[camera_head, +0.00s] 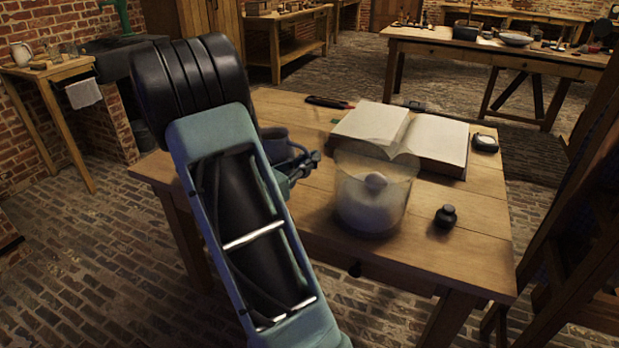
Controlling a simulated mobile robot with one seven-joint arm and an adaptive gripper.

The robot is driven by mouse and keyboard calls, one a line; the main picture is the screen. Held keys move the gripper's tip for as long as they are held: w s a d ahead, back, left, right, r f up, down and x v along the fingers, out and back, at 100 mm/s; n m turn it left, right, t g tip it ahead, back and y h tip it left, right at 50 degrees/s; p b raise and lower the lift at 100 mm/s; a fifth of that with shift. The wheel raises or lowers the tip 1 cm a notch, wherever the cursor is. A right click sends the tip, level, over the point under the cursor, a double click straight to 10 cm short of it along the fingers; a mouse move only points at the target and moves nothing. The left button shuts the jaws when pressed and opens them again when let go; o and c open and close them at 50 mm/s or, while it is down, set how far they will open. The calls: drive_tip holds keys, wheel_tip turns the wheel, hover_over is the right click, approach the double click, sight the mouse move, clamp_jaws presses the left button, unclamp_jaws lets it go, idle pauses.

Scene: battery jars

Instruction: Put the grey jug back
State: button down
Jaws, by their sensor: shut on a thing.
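The grey jug (273,145) appears as a blue-grey rounded body over the left part of the wooden table (480,247). My arm hides much of it. My gripper (306,160) is just to its right, its dark fingers shut on the jug at its right side. The exact grip is too small to make out. I cannot tell whether the jug's base touches the table.
Right of my gripper stands a clear glass jar (347,190) with white contents. An open book (432,138), a small dark bottle (445,216), a round dark item (485,143) and a dark pen-like item (328,102) lie around it. The table's front right is bare.

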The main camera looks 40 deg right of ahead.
sight(303, 177)
drive_tip(key=shift+w+d+f+b, duration=0.15)
drive_tip(key=shift+w+f+b, duration=0.1)
drive_tip(key=shift+f, duration=0.55)
drive_tip(key=shift+w+d+f+b, duration=0.15)
drive_tip(key=shift+w+f+b, duration=0.05)
drive_tip(key=shift+f, duration=0.55)
drive_tip(key=shift+w+d+f+b, duration=0.15)
drive_tip(key=shift+w+f+b, duration=0.1)
drive_tip(key=shift+f, duration=0.65)
drive_tip(key=shift+f, duration=0.15)
drive_tip(key=c, duration=2)
unclamp_jaws()
drive_tip(key=shift+c, duration=0.2)
